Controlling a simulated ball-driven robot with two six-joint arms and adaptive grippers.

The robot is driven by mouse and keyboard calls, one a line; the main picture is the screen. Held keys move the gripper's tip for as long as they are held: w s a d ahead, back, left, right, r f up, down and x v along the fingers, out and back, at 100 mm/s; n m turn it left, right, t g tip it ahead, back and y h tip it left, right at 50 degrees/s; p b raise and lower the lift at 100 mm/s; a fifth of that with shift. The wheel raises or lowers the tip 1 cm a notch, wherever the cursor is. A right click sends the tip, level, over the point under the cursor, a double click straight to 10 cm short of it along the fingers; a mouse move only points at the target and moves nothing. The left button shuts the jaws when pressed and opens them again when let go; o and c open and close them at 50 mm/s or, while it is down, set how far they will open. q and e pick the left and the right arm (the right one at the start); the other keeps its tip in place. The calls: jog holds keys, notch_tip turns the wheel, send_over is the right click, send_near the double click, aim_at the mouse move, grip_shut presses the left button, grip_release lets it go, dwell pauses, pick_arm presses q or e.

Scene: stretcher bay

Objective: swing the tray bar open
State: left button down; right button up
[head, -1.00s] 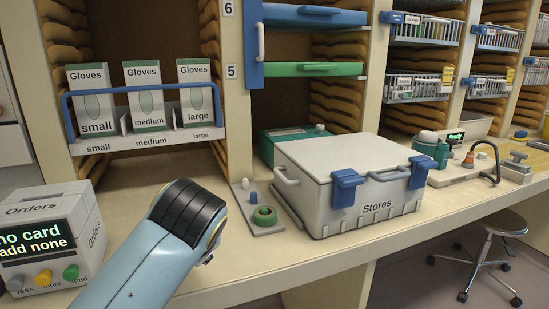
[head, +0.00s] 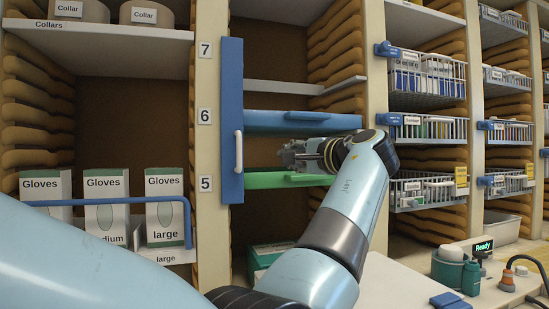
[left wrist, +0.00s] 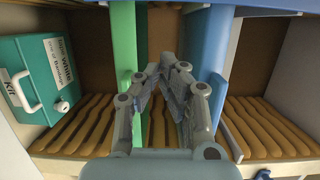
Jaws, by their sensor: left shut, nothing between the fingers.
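The tray bar (head: 231,110) is a tall blue upright plate in the head view, with a white handle (head: 238,152) on its face. It stands at the left edge of the tray bay, beside the numbers 5 to 7. My left gripper (head: 288,155) is shut and empty, to the right of the handle and apart from it in the picture. It is in front of the gap between the blue tray (head: 270,122) and the green tray (head: 262,181). In the left wrist view its closed fingers (left wrist: 168,75) lie between green and blue panels. My right gripper is not in view.
A shelf of glove boxes (head: 104,190) with a blue rail is left of the bar. Wire baskets (head: 428,85) hang to the right. A green kit box (left wrist: 38,75) is at left in the left wrist view. The white Stores box lid (head: 395,290) is below my arm.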

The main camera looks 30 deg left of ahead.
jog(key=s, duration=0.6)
pick_arm(q)
jog(key=s+r+p+x, duration=0.1)
jog(key=r+p+x, duration=0.15)
jog(key=x, duration=0.75)
jog(key=s+p, duration=0.1)
jog(key=s, duration=0.1)
jog(key=s+f+p, duration=0.1)
jog(key=s, duration=0.1)
jog(key=shift+a+p, duration=0.2)
jog(key=shift+p, duration=0.15)
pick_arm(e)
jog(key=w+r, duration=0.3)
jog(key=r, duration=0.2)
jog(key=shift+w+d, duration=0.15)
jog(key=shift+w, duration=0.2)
pick_arm(q)
jog(key=shift+f, duration=0.1)
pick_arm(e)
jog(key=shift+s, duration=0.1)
